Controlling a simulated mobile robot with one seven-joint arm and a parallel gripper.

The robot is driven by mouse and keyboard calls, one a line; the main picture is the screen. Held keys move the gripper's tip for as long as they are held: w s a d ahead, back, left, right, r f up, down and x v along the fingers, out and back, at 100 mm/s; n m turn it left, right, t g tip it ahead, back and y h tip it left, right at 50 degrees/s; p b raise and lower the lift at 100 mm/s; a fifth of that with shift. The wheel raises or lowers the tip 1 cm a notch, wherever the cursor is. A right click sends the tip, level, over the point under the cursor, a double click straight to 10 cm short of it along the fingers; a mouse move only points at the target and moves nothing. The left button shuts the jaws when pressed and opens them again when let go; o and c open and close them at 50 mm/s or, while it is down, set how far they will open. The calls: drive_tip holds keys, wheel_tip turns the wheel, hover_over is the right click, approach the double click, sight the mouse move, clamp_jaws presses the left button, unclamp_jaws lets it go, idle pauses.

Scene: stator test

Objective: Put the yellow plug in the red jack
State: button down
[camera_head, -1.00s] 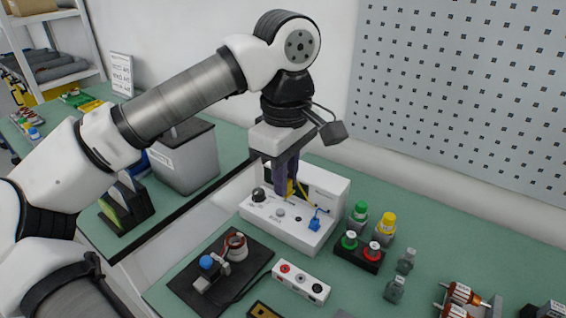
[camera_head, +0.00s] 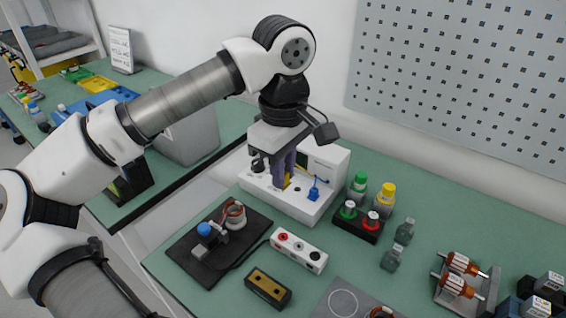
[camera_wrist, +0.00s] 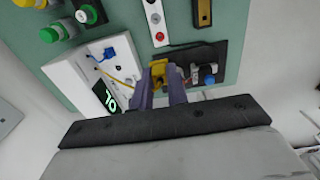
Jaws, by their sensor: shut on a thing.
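My gripper (camera_head: 284,184) is shut on the yellow plug (camera_head: 288,182), in front of the white instrument's face in the head view. The yellow plug (camera_wrist: 158,69) shows between the fingertips in the wrist view, with a yellow cable running towards the instrument. The red jack (camera_wrist: 159,36) lies just beyond the plug in the wrist view. The plug is apart from it. The plug's tip is not clear.
The white instrument (camera_head: 325,160) has a blue plug (camera_head: 314,193) in its front. A black mat (camera_head: 187,257) with a stator and a blue-topped part lies left of the jack box. A black block (camera_head: 268,288) is in front. Green and red knobs stand on a base (camera_head: 358,228) to the right.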

drive_tip(key=shift+f+b, duration=3.85)
drive_tip(key=shift+f, duration=2.7)
drive_tip(key=shift+f+b, duration=1.05)
drive_tip(key=shift+b, duration=0.6)
drive_tip(key=shift+f+b, duration=0.2)
drive_tip(key=shift+b, duration=0.1)
drive_tip(key=c, duration=1.3)
unclamp_jaws()
wheel_tip(320, 180, up, 14)
drive_tip(key=shift+p, duration=0.45)
